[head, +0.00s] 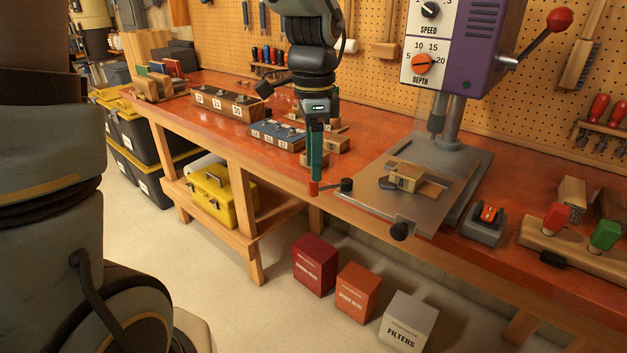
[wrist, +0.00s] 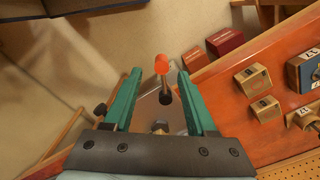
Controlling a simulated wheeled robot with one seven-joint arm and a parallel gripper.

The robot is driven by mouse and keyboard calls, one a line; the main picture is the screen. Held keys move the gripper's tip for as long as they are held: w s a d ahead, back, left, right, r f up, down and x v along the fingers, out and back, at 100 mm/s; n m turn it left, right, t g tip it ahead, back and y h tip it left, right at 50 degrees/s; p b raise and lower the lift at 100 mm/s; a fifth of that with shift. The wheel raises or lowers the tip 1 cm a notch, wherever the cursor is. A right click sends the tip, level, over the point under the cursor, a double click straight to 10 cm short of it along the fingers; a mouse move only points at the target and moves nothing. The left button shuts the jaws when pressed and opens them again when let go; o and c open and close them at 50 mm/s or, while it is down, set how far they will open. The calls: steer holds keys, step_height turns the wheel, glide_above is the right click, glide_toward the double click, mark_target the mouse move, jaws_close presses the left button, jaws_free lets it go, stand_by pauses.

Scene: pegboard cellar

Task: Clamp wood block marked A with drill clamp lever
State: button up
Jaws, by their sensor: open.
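The wood block marked A (head: 403,181) lies on the grey metal drill table (head: 372,197), beside a flat piece of wood. The clamp lever (head: 330,187) sticks out from the table's left edge, with a black hub and a red end. It also shows in the wrist view (wrist: 162,66). My gripper (head: 315,178) points down over the bench's front edge at the lever's red end. In the wrist view my gripper (wrist: 160,73) is open, with the red end between its two teal fingertips. I cannot tell if a finger touches it. Block A is not clear there.
The purple drill press (head: 470,45) rises behind the drill table. Several small wood blocks and a blue block holder (head: 277,135) stand left on the bench. A red switch box (head: 486,220) sits at right. Red, orange and grey boxes (head: 314,264) stand on the floor below.

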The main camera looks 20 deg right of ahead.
step_height(320, 180, up, 5)
steer(key=shift+r, duration=0.1)
stand_by(0.5)
steer(key=w+a+f+n, duration=0.1)
steer(key=a+f+n, duration=0.4)
steer(key=a+n, duration=0.4)
steer(key=w+a+f+n+t, duration=0.1)
steer(key=a+f+n, duration=0.5)
steer(key=a, duration=1.1)
steer(key=n, duration=0.4)
steer(key=shift+w+a+f+t, duration=0.15)
steer(key=shift+w+a+t, duration=0.15)
steer(key=shift+w, duration=0.05)
